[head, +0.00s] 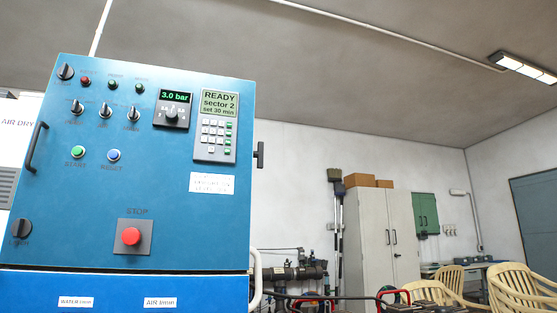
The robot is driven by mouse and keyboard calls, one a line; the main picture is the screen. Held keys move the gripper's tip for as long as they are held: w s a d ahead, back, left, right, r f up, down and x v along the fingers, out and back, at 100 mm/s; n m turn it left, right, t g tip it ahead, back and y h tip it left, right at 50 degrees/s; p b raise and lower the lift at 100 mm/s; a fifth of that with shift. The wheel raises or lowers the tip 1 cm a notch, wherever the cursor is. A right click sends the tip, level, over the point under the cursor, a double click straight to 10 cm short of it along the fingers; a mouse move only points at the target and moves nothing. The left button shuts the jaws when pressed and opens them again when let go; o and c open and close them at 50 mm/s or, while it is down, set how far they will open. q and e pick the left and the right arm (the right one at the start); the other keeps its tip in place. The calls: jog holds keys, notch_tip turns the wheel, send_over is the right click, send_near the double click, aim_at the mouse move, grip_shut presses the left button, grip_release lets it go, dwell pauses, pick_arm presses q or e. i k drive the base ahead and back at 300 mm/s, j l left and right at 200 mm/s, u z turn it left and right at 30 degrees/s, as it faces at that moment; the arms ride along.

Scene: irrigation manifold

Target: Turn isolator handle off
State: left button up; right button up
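A blue control cabinet (190,210) fills the left of the head view. A black handle (259,155) sticks out from its right side and looks upright. A black rotary knob (65,71) is at the panel's top left, and another rotary knob (22,228) is at its lower left. Their labels are too small to read, so I cannot tell for certain which one is the isolator handle. The display (217,104) reads READY, sector 2, set 30 min, and the gauge (173,108) reads 3.0 bar. Neither of my grippers shows.
The panel also carries a red STOP button (131,236), several toggle switches (104,111) and a black door pull (36,147). Dark pipework (292,273) stands to the right, with a grey locker (381,240) and cream chairs (450,278) beyond.

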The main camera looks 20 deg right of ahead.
aim_at(259, 154)
jog(key=l+u, duration=0.1)
jog(key=l, duration=0.7)
jog(key=k+l+u, duration=0.15)
jog(key=l, duration=0.65)
jog(key=l+u, duration=0.1)
jog(key=l, duration=0.7)
jog(key=i+j, duration=0.2)
jog(key=i, duration=0.25)
